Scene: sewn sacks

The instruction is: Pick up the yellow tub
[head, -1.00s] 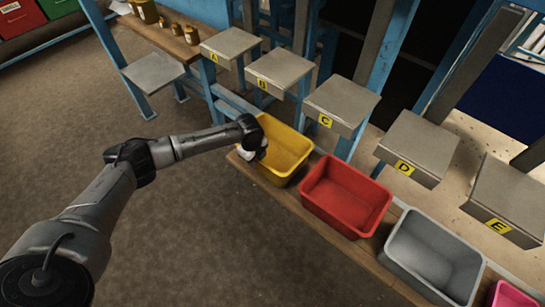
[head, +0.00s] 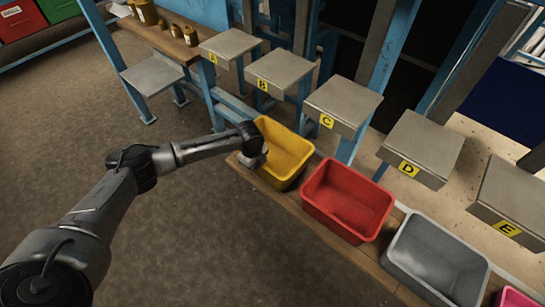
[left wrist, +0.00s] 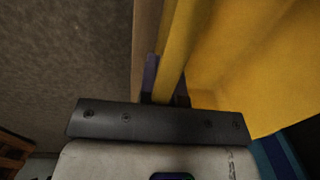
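The yellow tub (head: 286,153) stands upright and empty on the wooden bench, at the left end of a row of tubs. My left gripper (head: 257,160) is at its left rim in the head view. In the left wrist view the yellow tub (left wrist: 245,60) fills the upper right, and its rim runs between the two dark fingers of my left gripper (left wrist: 166,82). The fingers sit close together, one on each side of the rim, and look shut on it. The fingertips are partly hidden by the rim. My right gripper is not in view.
A red tub (head: 347,200), a grey tub (head: 437,256) and a pink tub (head: 515,298) stand to the right on the bench (head: 300,222). Grey platforms lettered A to E stand behind. Jars (head: 190,36) are at the upper left. Open floor lies left.

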